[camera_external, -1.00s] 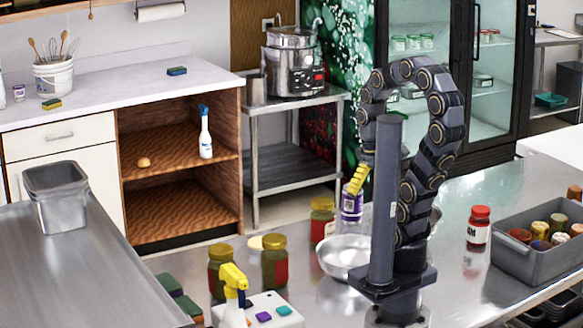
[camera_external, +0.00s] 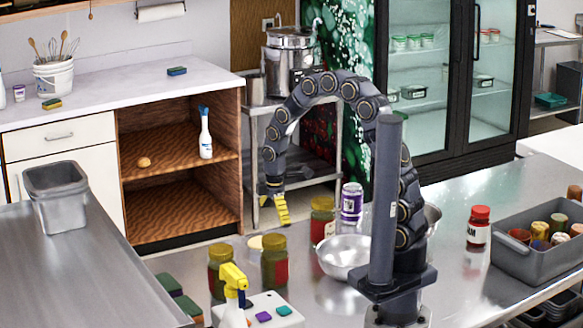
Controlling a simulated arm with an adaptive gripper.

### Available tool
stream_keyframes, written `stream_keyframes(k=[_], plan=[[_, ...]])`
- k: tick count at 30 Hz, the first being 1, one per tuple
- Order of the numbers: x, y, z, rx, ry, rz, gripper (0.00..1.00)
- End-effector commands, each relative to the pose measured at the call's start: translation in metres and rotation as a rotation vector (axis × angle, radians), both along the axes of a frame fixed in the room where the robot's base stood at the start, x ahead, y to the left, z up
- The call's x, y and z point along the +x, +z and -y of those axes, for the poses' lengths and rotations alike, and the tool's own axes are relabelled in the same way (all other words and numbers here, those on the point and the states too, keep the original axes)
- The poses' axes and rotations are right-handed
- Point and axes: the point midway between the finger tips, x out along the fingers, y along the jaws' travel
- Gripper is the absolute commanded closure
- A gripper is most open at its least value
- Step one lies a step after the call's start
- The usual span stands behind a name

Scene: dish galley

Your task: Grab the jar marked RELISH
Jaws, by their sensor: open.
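Three jars with olive-yellow lids stand on the steel counter: one at the left (camera_external: 221,272), one in the middle (camera_external: 274,264) and one farther back (camera_external: 322,220) beside the metal bowl. The back jar shows part of a pale label, too small to read. No label facing the camera can be read as RELISH. A red-lidded jar (camera_external: 478,230) at the right has a white label that seems to end in "AM". My gripper (camera_external: 283,222), with yellow fingers, is open and points down, above and behind the middle jar and left of the back jar. It appears empty.
A metal bowl (camera_external: 343,254) and a purple-labelled container (camera_external: 352,204) stand near the back jar. A yellow-headed spray bottle (camera_external: 234,290) and a white board (camera_external: 272,312) are in front. A grey bin (camera_external: 530,262) of jars is at the right.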

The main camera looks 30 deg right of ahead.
Motion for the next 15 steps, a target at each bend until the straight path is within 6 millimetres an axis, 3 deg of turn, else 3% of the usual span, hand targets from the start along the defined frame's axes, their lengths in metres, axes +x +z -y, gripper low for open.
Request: stream_keyframes(k=[8, 15], plan=[[-0.002, -0.027, -0.002, -0.002, -0.003, -0.004, 0.00], [-0.004, -0.062, -0.006, -0.002, -0.006, -0.005, 0.00]])
